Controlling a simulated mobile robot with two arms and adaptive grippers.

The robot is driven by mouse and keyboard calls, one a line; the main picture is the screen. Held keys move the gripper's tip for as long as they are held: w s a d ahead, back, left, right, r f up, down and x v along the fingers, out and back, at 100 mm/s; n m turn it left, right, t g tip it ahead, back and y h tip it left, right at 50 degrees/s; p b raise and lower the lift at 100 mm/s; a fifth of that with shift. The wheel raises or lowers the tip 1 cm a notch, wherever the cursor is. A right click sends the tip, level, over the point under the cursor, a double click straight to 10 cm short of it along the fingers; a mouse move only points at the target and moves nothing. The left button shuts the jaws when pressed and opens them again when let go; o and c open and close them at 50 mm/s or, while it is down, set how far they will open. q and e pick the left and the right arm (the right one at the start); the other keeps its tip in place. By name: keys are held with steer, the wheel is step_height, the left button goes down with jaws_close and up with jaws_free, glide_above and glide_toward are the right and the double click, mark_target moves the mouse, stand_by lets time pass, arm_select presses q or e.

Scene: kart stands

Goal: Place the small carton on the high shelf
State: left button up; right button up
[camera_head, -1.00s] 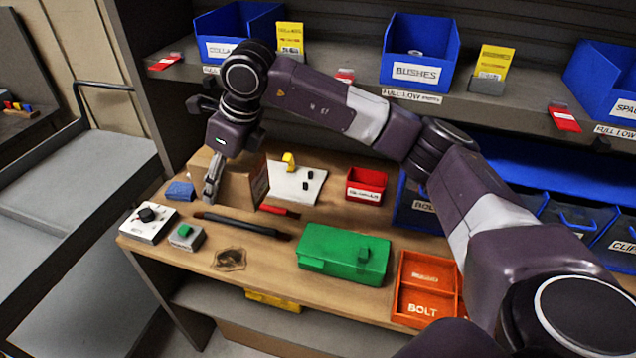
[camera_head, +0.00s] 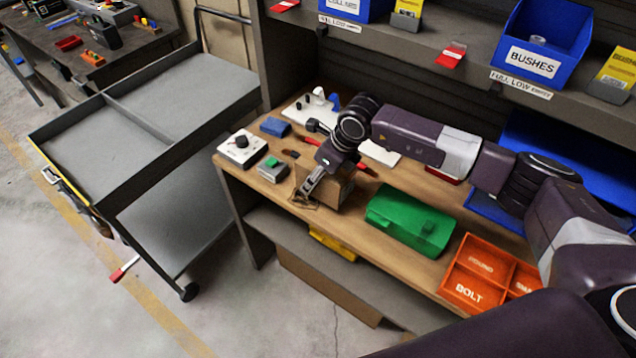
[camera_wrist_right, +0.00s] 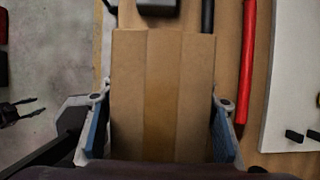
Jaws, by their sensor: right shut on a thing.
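The small carton (camera_head: 341,190) is a brown cardboard box near the front edge of the wooden workbench, left of the green case. My right gripper (camera_head: 316,182) is shut on it from above and hides part of it. In the right wrist view, the carton (camera_wrist_right: 162,90) fills the space between my blue-padded fingers. I cannot tell whether its underside touches the bench. The shelf above the bench (camera_head: 425,57) carries blue bins and yellow cards.
The green case (camera_head: 408,222) and orange divided tray (camera_head: 470,275) lie right of the carton. A white box with a black knob (camera_head: 241,149) and a grey box with a green button (camera_head: 272,169) lie left. A grey two-deck trolley (camera_head: 190,95) stands left of the bench.

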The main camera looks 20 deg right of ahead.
mark_target(318, 186)
steer(key=shift+f+p, duration=0.35)
steer(key=shift+f, duration=1.6)
steer(key=o, duration=1.1)
steer(key=shift+f, duration=0.15)
steer(key=o, duration=0.5)
steer(key=shift+s, duration=0.1)
steer(key=shift+r, duration=0.25)
